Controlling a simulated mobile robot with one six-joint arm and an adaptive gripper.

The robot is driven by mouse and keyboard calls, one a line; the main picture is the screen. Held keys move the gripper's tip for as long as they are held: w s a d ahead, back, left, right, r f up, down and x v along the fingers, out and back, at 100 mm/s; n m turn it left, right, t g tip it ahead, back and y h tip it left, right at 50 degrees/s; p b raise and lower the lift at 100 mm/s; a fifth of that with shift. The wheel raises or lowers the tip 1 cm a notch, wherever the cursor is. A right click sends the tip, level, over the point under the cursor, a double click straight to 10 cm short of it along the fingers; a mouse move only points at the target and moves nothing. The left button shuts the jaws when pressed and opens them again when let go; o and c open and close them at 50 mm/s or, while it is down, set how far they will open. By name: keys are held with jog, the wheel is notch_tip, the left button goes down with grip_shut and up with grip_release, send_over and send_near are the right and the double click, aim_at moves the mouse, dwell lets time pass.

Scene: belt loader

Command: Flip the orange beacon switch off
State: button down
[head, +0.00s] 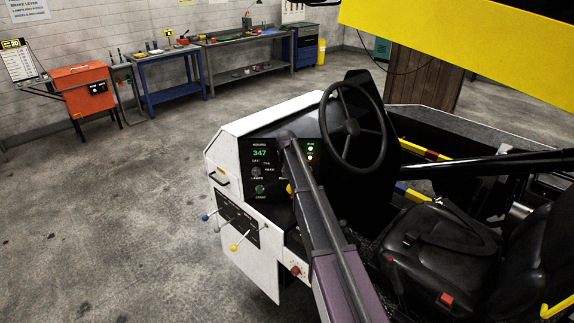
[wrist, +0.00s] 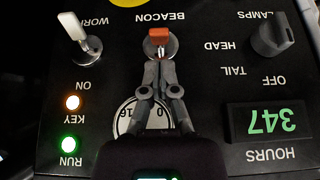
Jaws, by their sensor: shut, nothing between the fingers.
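The beacon switch (wrist: 160,38) has an orange tip and sits under the BEACON label on the black dashboard panel, which appears upside down in the wrist view. My gripper (wrist: 159,66) is shut and empty, its fingertips right at the switch's lower edge in the picture. I cannot tell whether they touch it. In the head view my arm crosses in front of the panel (head: 259,153) and hides the beacon switch and the gripper.
A white-tipped WORK switch (wrist: 83,27) is left of the beacon switch, and a LAMPS knob (wrist: 270,40) is right. A gauge (wrist: 128,117) lies partly behind the fingers. KEY and RUN lights glow. A steering wheel (head: 352,127) stands right of the panel.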

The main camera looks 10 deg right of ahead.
jog(key=shift+s+f+b, duration=0.25)
jog(key=shift+f+b, duration=0.25)
jog(key=shift+f, duration=0.25)
jog(key=shift+a, duration=0.15)
